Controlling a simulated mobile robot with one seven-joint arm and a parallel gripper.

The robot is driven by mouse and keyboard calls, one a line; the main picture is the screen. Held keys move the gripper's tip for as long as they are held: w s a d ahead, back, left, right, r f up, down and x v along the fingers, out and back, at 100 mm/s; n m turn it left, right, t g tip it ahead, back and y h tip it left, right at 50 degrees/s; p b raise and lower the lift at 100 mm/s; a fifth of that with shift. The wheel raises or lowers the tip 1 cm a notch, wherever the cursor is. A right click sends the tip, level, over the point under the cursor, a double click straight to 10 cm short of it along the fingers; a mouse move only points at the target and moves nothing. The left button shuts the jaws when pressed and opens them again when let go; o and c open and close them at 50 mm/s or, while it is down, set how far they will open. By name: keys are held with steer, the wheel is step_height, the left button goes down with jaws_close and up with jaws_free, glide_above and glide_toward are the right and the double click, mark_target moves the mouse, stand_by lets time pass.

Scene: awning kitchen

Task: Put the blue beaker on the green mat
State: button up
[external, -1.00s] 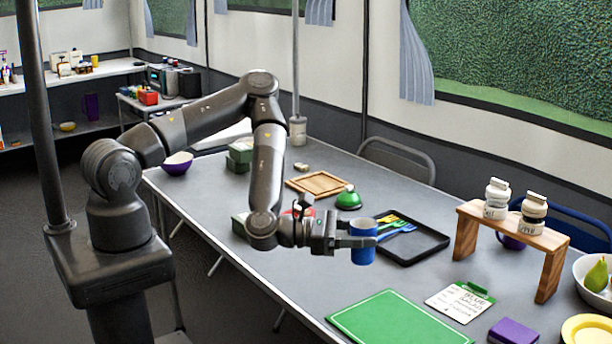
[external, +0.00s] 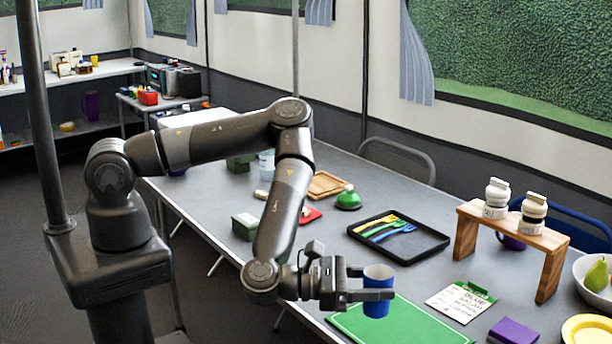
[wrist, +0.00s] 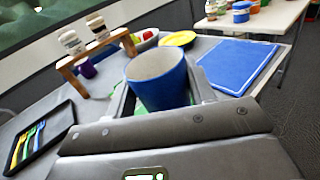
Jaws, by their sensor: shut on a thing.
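The blue beaker (external: 376,303) is upright between the fingers of my gripper (external: 368,284), which is shut on it. In the wrist view the beaker (wrist: 160,84) stands between the fingers, and its pale inside shows. The green mat (external: 400,326) lies flat near the table's front edge. In the external view the beaker overlaps the mat's far left part and appears above it; the gap is hard to judge. In the wrist view only slivers of green show around the beaker.
A black tray (external: 424,250) with coloured cutlery lies behind the gripper. A clipboard (external: 461,301) and a purple block (external: 513,331) lie right of the mat. A wooden stand (external: 520,229) holds two bottles. A blue board (wrist: 237,62) shows in the wrist view.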

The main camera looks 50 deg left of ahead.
steer(key=shift+w+a+f, duration=0.2)
steer(key=shift+w+f, duration=1.25)
steer(key=shift+f, duration=0.1)
steer(key=shift+w+a+f, duration=0.15)
steer(key=shift+w+f, duration=1.35)
steer(key=shift+f, duration=0.05)
steer(key=shift+w+a+f, duration=0.2)
steer(key=shift+w+f, duration=1.25)
steer(key=shift+f, duration=0.1)
steer(key=shift+f, duration=0.1)
steer(key=o, duration=1)
steer(key=shift+c, duration=0.2)
